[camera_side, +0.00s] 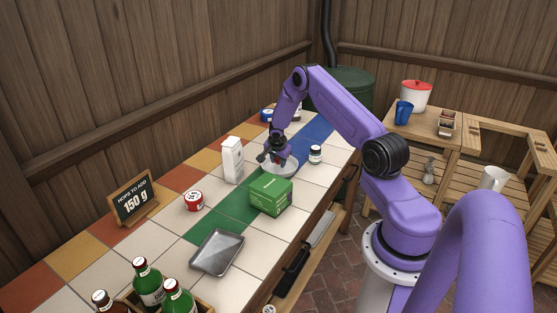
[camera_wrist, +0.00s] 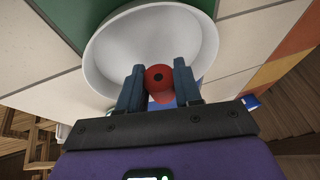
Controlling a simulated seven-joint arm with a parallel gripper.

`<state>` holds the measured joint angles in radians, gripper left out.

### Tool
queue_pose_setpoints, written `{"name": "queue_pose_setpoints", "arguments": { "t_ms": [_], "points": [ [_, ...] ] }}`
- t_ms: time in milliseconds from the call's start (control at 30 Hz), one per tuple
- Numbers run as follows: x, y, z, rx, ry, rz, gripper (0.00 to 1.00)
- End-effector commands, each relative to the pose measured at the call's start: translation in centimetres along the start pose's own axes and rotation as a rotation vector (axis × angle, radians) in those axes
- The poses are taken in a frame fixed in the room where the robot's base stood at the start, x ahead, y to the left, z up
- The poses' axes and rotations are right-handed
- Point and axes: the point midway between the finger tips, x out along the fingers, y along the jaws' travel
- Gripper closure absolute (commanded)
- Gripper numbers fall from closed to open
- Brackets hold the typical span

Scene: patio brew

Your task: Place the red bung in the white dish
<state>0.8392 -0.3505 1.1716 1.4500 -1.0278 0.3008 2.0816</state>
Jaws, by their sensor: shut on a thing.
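The red bung (camera_wrist: 158,78) has a dark hole in its top and sits between my gripper's fingers (camera_wrist: 159,86) in the wrist view. The fingers are shut on it. The white dish (camera_wrist: 118,55) lies behind and around the bung in that view; the bung shows over its inside. In the side view my gripper (camera_side: 270,158) points down at the white dish (camera_side: 291,167), near its left part. Whether the bung touches the dish floor I cannot tell.
A green box (camera_side: 271,194) stands just in front of the dish, and a white carton (camera_side: 233,160) stands to its left. A small jar (camera_side: 315,154) is to its right. A red tin (camera_side: 193,200), a metal tray (camera_side: 217,252) and bottles (camera_side: 148,282) are nearer the camera.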

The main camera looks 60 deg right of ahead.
Motion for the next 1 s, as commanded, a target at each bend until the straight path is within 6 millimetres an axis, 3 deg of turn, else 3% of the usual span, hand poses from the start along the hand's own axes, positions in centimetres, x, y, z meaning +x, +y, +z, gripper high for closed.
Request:
{"name": "queue_pose_setpoints", "arguments": {
  "t_ms": [67,100,167,767,1000],
  "points": [
    [0.0,0.0,0.0,0.0,0.0,0.0,0.95],
    [0.0,0.0,0.0,0.0,0.0,0.0,0.53],
    [0.0,0.0,0.0,0.0,0.0,0.0,0.36],
    [0.0,0.0,0.0,0.0,0.0,0.0,0.36],
    [-2.0,-0.5,-0.9,0.001,0.001,-0.002,0.36]
  ]
}}
